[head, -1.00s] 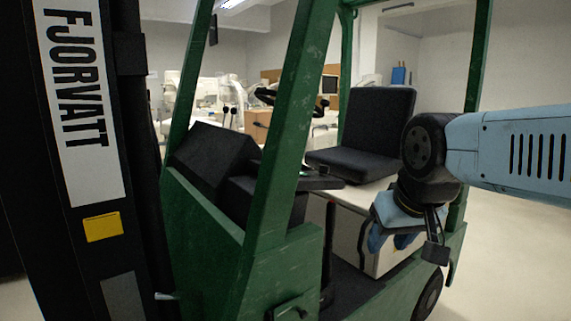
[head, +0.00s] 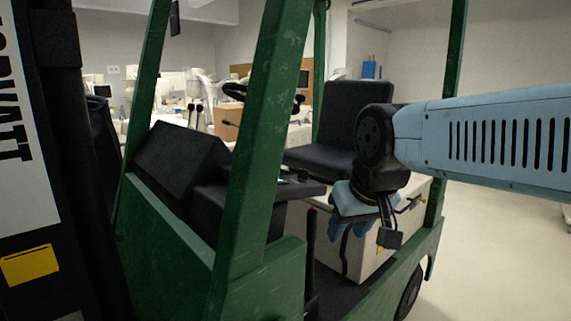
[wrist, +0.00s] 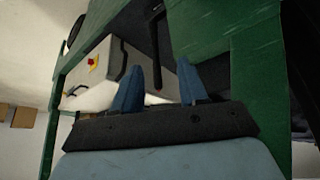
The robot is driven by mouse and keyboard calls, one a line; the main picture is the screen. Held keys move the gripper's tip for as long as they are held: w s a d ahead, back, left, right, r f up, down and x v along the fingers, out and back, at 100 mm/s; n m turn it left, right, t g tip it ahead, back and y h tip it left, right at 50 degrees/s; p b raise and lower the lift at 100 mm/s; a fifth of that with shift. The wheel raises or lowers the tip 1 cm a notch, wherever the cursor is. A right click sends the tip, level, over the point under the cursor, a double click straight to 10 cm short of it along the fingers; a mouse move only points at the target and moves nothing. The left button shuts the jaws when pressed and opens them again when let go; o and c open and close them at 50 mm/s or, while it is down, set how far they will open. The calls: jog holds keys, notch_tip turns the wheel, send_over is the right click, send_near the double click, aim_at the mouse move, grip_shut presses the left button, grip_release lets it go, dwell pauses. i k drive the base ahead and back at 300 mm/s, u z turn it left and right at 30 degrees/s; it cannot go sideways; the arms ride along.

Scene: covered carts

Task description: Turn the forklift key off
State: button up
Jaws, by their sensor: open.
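The green forklift (head: 258,150) fills the left and middle of the head view, with its side open toward me. Its dark seat (head: 357,118) sits on a pale box (head: 382,250), and a dark console (head: 225,200) is in front of the seat. I cannot make out the key in either view. My gripper (head: 350,232) hangs fingers down at the open side, in front of the pale box in the picture. Its two blue fingers are apart with nothing between them; they also show in the wrist view (wrist: 158,88).
The green front post (head: 250,130) stands left of my gripper, and the dark mast (head: 75,150) is farther left. A red and yellow knob (wrist: 92,62) is on the pale box in the wrist view. Floor is clear at right.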

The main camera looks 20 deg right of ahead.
aim_at(302, 176)
jog(key=u, duration=0.05)
jog(key=i, duration=0.2)
jog(key=z, duration=0.1)
jog(key=k, duration=1.2)
jog(key=z, duration=0.6)
jog(key=i, duration=1.45)
jog(key=u, duration=0.45)
